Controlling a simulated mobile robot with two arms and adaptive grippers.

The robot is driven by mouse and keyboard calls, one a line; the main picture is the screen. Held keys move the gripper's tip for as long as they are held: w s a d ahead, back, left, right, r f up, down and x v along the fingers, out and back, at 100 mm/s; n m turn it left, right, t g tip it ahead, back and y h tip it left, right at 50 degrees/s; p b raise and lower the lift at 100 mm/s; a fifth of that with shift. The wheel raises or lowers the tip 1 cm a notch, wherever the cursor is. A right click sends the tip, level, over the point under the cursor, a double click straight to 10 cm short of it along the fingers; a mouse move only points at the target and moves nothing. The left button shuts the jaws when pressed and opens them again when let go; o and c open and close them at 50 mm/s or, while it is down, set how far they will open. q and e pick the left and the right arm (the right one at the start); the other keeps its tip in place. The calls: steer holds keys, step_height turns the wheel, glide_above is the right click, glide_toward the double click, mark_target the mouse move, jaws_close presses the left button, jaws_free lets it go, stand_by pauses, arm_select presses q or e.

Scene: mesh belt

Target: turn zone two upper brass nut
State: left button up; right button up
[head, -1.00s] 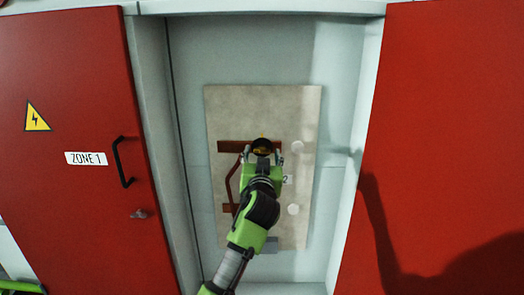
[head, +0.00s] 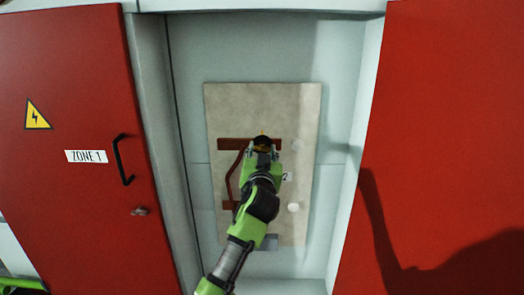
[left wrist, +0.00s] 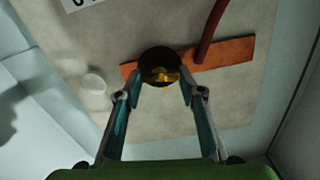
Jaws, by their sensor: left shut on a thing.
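The upper brass nut (left wrist: 160,75) shows as a small yellow shape on a dark round piece (left wrist: 158,58) at the upper copper-coloured bar (head: 228,144). In the head view the dark round piece with a bit of yellow (head: 262,142) sits just beyond my fingertips. My left gripper (head: 262,150) reaches up to it from below and is shut on the nut, with one finger on each side. In the left wrist view the left gripper's fingertips (left wrist: 160,88) flank the dark piece. The exact contact is too dark to make out. My right gripper is out of view.
The beige panel (head: 228,105) stands in a pale cabinet recess between red doors, the left marked ZONE 1 (head: 86,157). A lower bar (head: 228,205), a bent rod (head: 229,180), a "2" label (head: 288,177) and white round pieces (head: 293,208) are close to my arm.

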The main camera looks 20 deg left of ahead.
arm_select(q)
steer(key=m+p, duration=0.1)
steer(key=m, duration=0.1)
steer(key=shift+r+m, duration=0.1)
steer(key=shift+m, duration=0.3)
steer(key=m+p, duration=0.2)
steer(key=m, duration=0.3)
steer(key=shift+p, duration=0.4)
steer(key=m+p, duration=0.2)
steer(key=m, duration=0.2)
steer(key=shift+d+m, duration=0.1)
steer(key=shift+m, duration=0.3)
steer(key=shift+f+m+p, duration=0.25)
steer(key=shift+m+p, duration=0.45)
steer(key=shift+m, duration=0.5)
steer(key=o, duration=1.1)
